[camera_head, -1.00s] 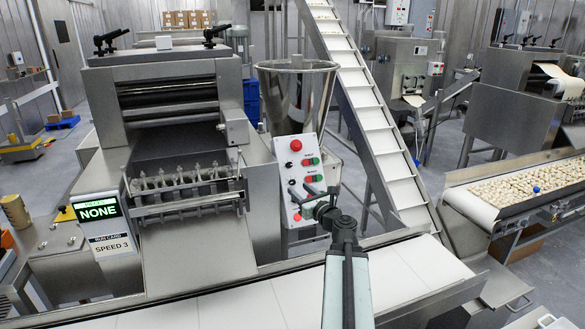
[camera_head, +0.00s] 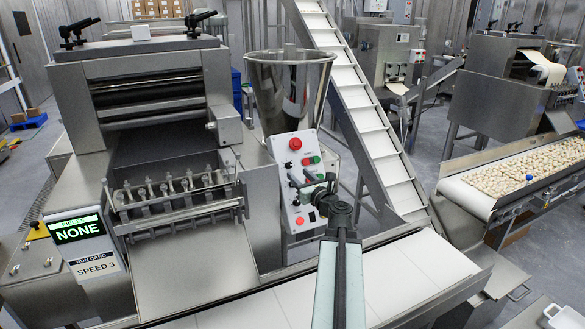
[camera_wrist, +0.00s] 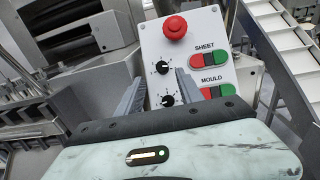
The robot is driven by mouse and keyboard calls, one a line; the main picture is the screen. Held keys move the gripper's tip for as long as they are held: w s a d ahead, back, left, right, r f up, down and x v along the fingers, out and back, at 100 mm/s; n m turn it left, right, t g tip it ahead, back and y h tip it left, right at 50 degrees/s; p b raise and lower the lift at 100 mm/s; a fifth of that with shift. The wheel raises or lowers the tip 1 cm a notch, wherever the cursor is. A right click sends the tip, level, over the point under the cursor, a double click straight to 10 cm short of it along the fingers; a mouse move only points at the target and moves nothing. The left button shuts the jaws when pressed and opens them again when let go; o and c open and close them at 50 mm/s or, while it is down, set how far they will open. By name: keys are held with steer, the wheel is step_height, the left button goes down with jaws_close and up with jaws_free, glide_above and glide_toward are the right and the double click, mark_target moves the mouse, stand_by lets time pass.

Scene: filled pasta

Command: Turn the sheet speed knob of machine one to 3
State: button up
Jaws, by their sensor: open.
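The control panel (camera_head: 286,160) of the nearest machine is a white plate. In the wrist view, the panel (camera_wrist: 215,38) has two black knobs on its left side. The upper knob (camera_wrist: 161,67) is level with the SHEET buttons (camera_wrist: 209,61); the lower knob (camera_wrist: 167,100) is level with the MOULD buttons (camera_wrist: 217,91). Small scale marks ring them; I cannot read their settings. My gripper (camera_wrist: 160,78) is open and empty, its two grey fingers on either side of the lower knob in the picture. In the head view my gripper (camera_head: 318,186) covers the panel's middle.
A red emergency button (camera_wrist: 175,27) sticks out above the knobs. A steel hopper (camera_head: 290,90) stands behind the panel. A white conveyor belt (camera_head: 400,270) runs below my arm.

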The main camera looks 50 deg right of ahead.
mark_target(290, 165)
steer(key=x, duration=0.6)
steer(key=shift+w+d, duration=0.25)
steer(key=shift+d, duration=0.05)
jaws_close()
